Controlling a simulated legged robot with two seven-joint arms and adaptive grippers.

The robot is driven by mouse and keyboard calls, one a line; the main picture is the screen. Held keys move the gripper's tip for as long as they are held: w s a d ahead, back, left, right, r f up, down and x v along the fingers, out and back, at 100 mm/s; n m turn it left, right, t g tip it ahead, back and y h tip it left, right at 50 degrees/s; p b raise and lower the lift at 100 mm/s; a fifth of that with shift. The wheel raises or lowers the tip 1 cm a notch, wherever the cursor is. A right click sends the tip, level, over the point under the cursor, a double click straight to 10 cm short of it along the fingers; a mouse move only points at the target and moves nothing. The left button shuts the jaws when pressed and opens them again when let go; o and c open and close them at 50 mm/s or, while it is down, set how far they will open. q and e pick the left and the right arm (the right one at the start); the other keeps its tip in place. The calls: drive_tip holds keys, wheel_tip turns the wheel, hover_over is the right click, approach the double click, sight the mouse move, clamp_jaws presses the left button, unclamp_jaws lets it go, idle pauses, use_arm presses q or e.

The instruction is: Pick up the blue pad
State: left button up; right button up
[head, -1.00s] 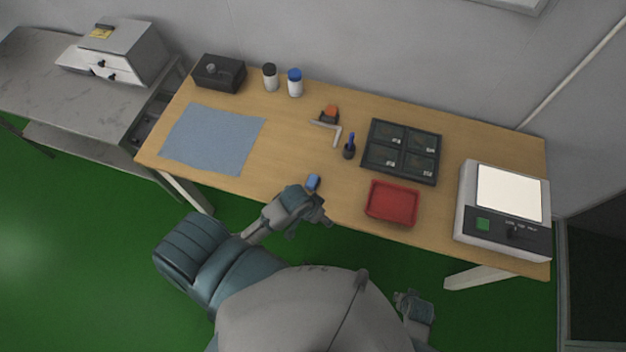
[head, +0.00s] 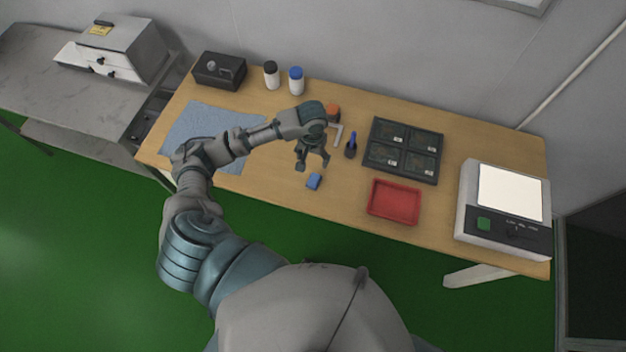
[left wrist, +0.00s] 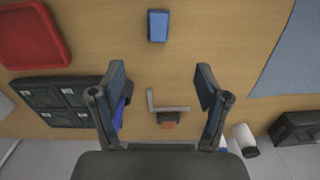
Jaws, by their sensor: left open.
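The blue pad (head: 314,181) is a small block lying on the wooden table near its front edge, left of the red tray. It also shows in the left wrist view (left wrist: 158,26) at the top centre, beyond my fingertips. My left gripper (head: 312,166) is open and empty above the table, just behind the pad in the head view. The pad is apart from the fingers. My right gripper is not in view.
A red tray (head: 395,202) and a dark compartment tray (head: 403,150) lie to the right. A blue-topped pen holder (head: 350,147), metal angle (head: 338,134) and orange-topped item (head: 333,112) are close to my left gripper. A blue-grey mat (head: 227,121) lies under my left arm.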

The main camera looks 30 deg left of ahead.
use_arm(q)
hover_over(314, 179)
drive_tip(key=d, duration=0.1)
drive_tip(key=f, duration=0.7)
drive_tip(key=f+b, duration=0.1)
drive_tip(key=f, duration=0.3)
drive_tip(key=shift+s, duration=0.35)
drive_tip(key=f, duration=0.1)
drive_tip(key=a+f, duration=0.1)
drive_tip(key=f, duration=0.3)
drive_tip(key=shift+w+a+f, duration=0.25)
drive_tip(key=shift+w, duration=0.05)
drive_tip(key=shift+d, duration=0.25)
drive_tip(key=shift+d+r, duration=0.1)
drive_tip(key=shift+d, duration=0.05)
drive_tip(key=c, duration=1.1)
